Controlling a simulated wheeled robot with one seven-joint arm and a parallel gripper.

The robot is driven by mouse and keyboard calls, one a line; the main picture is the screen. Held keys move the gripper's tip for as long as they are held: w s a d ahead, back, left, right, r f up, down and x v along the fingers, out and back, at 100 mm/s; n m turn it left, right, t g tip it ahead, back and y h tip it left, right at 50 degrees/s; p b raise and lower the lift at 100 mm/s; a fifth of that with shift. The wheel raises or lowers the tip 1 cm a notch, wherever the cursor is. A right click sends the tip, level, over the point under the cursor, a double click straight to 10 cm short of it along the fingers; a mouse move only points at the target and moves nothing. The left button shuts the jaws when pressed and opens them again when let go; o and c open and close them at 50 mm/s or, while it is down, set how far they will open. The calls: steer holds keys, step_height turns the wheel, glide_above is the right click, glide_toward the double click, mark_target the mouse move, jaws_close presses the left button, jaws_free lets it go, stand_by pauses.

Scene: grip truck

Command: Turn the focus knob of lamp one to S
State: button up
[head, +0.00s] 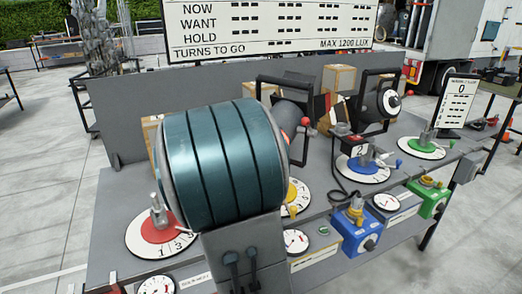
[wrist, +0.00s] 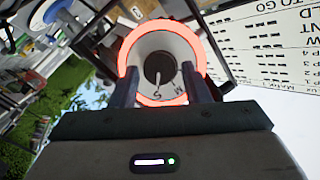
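In the wrist view, a round focus dial (wrist: 145,48) with a pale face and a glowing red rim faces me. At its middle is a dark knob (wrist: 152,66) with a pale pointer mark on the side towards the letter S. The letter M is to the right of S. Whether the mark lines up exactly with S is too small to tell. My gripper (wrist: 164,82) is open, its dark fingers apart on either side of the knob, with a gap to the dark centre. In the head view my gripper is hidden, and the nearer lamp (head: 290,115) is mostly covered.
A second black lamp (head: 368,105) with a white dial stands farther right on the grey bench (head: 325,190). Red, yellow, blue and green dials lie along the bench top. A display board (head: 270,28) stands behind. Open paved floor (head: 45,170) lies left.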

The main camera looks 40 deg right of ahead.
steer(key=shift+o, duration=0.5)
steer(key=v, duration=1.4)
steer(key=shift+d, duration=0.1)
